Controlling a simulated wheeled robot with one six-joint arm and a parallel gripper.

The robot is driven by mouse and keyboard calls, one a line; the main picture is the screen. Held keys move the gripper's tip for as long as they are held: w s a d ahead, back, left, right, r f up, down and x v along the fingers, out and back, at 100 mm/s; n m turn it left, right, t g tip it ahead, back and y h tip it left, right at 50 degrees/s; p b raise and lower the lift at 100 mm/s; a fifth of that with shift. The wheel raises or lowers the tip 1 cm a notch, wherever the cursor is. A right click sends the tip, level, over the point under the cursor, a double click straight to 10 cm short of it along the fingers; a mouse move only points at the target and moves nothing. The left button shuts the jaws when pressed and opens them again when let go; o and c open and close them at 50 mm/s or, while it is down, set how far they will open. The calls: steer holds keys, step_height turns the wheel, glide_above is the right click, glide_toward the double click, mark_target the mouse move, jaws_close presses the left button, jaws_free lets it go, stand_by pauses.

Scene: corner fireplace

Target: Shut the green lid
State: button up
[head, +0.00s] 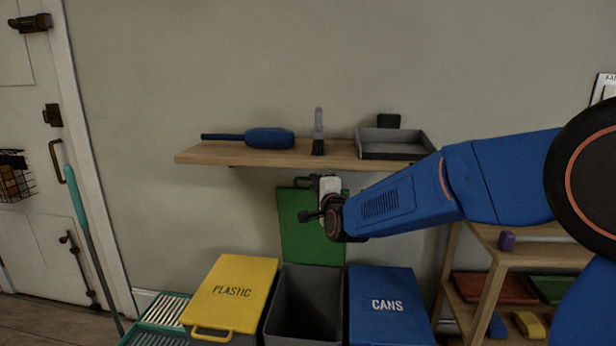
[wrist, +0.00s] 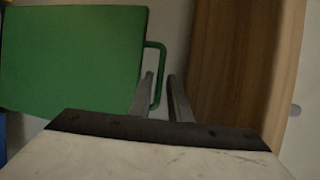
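The green lid (head: 306,236) stands raised, upright against the wall, behind an open grey bin (head: 306,303). In the wrist view the green lid (wrist: 70,58) fills the upper left, with its green handle (wrist: 157,62) along its right edge. My gripper (wrist: 163,88) is open, its two fingers apart near the handle. The left finger overlaps the handle bar, and I cannot tell whether they touch. In the head view my gripper (head: 322,200) is at the top of the lid and partly hides it and the handle.
A wooden shelf (head: 345,157) is just above my gripper, holding a blue duster (head: 268,138), a brush (head: 318,132) and a grey tray (head: 394,144). The yellow PLASTIC lid (head: 232,288) and blue CANS lid (head: 388,306) lie shut on either side. A wooden rack (head: 490,300) stands at right.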

steer(key=x, duration=0.8)
steer(key=shift+w, duration=0.2)
jaws_close()
